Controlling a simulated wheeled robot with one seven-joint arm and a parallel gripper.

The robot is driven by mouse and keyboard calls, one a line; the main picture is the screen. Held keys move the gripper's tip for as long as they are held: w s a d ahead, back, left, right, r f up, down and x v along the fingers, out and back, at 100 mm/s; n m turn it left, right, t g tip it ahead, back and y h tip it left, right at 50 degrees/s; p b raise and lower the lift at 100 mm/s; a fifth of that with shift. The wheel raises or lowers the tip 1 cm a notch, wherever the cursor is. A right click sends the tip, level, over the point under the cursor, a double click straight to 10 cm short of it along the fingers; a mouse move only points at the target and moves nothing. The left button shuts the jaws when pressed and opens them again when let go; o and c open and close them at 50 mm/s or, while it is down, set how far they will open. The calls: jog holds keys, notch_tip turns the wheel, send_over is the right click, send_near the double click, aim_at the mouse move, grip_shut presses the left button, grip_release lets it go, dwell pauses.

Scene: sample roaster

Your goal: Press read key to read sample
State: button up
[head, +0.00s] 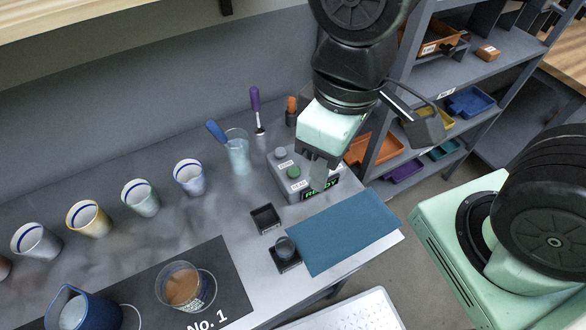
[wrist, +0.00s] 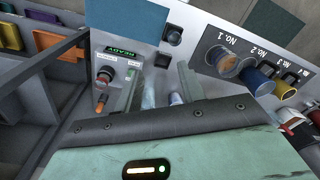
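The grey reader box (head: 307,190) stands at the right end of the bench. Its lit display (head: 320,194) reads READY in green. My gripper (head: 318,174) points down over the box, close to the keys and display. In the wrist view its two fingers stand apart with nothing held between them, and the READY display (wrist: 121,52) lies beyond. Contact with a key cannot be made out.
A glass (head: 238,155) with a blue-handled tool and a purple-handled tool (head: 257,110) stand left of the box. Several cups line the back left. Shelves stand right.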

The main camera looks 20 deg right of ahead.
grip_shut()
dwell(1.4)
